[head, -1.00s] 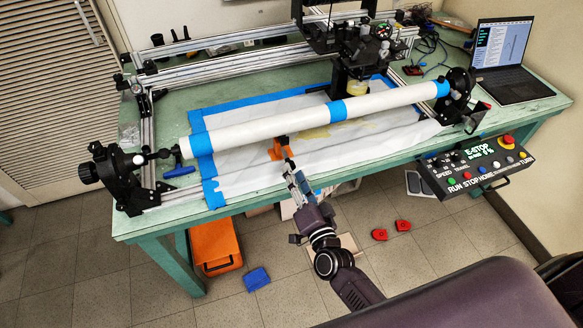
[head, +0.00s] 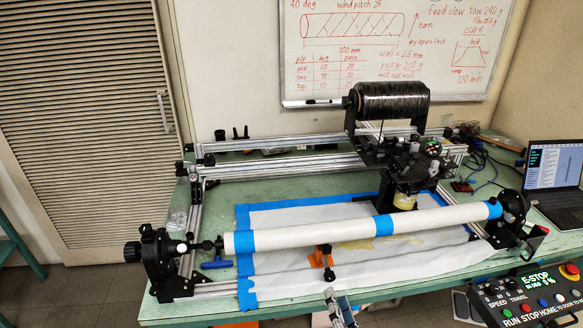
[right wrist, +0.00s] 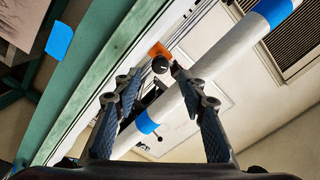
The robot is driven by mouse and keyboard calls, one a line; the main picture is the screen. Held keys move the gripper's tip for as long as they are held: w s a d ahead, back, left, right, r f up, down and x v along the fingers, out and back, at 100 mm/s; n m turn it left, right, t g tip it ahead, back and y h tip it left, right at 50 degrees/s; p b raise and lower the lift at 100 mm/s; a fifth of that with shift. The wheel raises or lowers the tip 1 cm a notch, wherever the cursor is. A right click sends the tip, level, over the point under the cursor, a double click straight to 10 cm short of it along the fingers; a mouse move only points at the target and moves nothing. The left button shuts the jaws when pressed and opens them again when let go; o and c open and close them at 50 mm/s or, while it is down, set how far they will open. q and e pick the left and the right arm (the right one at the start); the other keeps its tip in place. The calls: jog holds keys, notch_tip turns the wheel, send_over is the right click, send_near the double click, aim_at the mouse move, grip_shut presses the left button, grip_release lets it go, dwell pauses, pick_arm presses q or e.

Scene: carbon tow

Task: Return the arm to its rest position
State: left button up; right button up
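My right gripper (head: 341,313) shows only in part at the bottom edge of the head view, in front of the bench. In the right wrist view my right gripper (right wrist: 155,76) has its two fingers spread apart with nothing between them. An orange bracket (head: 320,258) with a black knob sits at the front rail, under the white tube. The orange bracket also shows beyond the fingertips in the right wrist view (right wrist: 157,50), apart from them. My left gripper is in neither view.
The white tube (head: 310,234) with blue tape bands spans the green bench (head: 225,172). A black spool (head: 392,100) stands at the back. A laptop (head: 556,176) is at the right, above a control panel (head: 530,295). Floor lies in front of the bench.

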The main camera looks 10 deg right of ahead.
jog(key=s+f+n+g+y, duration=0.1)
jog(key=s+f+n+g, duration=0.4)
jog(key=f, duration=0.9)
jog(key=s+f+n+g, duration=0.25)
jog(key=s+f, duration=0.55)
jog(key=f, duration=0.6)
jog(key=s+d+f+n+g, duration=0.1)
jog(key=s+d+f+g, duration=0.1)
jog(key=s+f, duration=0.4)
jog(key=s+d+f+n+g+h, duration=0.1)
jog(key=s+f+g, duration=0.3)
jog(key=s, duration=1)
jog(key=s+d+f+n+g, duration=0.2)
jog(key=s+d+f+g, duration=0.1)
jog(key=s+f, duration=0.4)
jog(key=s, duration=0.3)
jog(key=shift+s+f+n+h, duration=0.3)
jog(key=shift+n, duration=0.05)
jog(key=shift+g, duration=0.25)
